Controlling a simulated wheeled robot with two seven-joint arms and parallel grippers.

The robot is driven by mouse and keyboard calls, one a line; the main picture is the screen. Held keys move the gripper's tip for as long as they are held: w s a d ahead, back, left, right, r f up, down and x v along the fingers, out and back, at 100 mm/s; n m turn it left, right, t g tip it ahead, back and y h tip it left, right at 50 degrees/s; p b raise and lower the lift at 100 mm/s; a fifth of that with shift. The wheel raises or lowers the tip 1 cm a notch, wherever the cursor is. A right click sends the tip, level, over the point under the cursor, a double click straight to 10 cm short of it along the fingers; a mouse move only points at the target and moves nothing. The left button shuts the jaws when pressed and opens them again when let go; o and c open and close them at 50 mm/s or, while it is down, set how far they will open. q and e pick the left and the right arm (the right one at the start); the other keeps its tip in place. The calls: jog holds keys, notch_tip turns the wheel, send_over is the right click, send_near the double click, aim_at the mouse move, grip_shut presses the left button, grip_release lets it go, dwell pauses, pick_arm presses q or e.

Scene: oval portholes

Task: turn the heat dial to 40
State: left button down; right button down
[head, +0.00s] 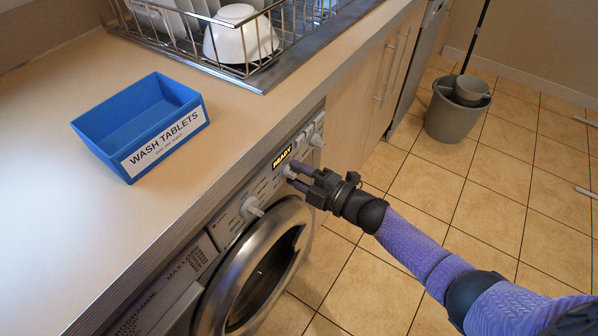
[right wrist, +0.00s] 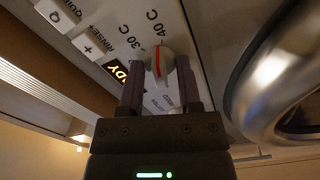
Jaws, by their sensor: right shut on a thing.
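The heat dial (right wrist: 161,66) is a pale knob with a red line, on the washing machine's front panel. In the right wrist view the red line points up towards the "40 C" mark, with "30 C" to its left. My right gripper (right wrist: 159,80) is shut on the dial, one finger on each side. In the head view the gripper (head: 293,175) reaches the panel from the right, just below the "READY" display (head: 282,157), and partly hides the dial (head: 289,171). My left gripper is in neither view.
Another knob (head: 252,207) sits further left on the panel, above the round metal door (head: 220,290). A blue "WASH TABLETS" box (head: 95,142) and a dish rack (head: 284,45) stand on the worktop. A grey bucket (head: 449,122) stands on the tiled floor.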

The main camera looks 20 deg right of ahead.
jog(key=shift+m, duration=0.8)
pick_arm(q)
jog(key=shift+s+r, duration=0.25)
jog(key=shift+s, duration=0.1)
pick_arm(e)
jog(key=shift+m, duration=0.3)
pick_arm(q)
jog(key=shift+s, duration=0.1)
pick_arm(e)
jog(key=c, duration=0.7)
grip_release()
jog(key=o, duration=0.4)
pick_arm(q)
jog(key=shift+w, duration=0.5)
